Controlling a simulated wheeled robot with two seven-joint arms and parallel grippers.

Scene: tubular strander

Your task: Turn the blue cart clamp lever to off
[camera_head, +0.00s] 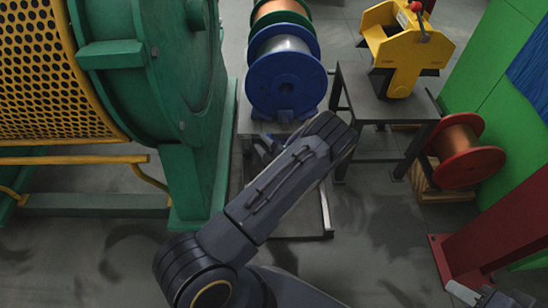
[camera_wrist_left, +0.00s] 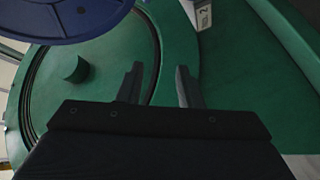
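A blue spool (camera_head: 287,82) sits on a low cart (camera_head: 328,205) beside the green machine. It also shows in the wrist view, where a blue disc (camera_wrist_left: 60,15) fills the upper left corner. I cannot make out the clamp lever in either view; my left arm covers part of the cart in the head view. My left gripper (camera_wrist_left: 157,82) has its two fingers apart with nothing visible between them. It faces the green machine, below the blue disc in the picture. Part of my right gripper (camera_head: 488,296) shows at the bottom right; its fingers are not clear.
The green machine (camera_head: 195,180) with a yellow mesh guard (camera_head: 55,75) stands at the left. A table (camera_head: 395,108) bearing a yellow device (camera_head: 400,50) is at the right. A red spool (camera_head: 465,150) and a red post (camera_head: 500,230) are farther right. Floor is clear at lower centre-right.

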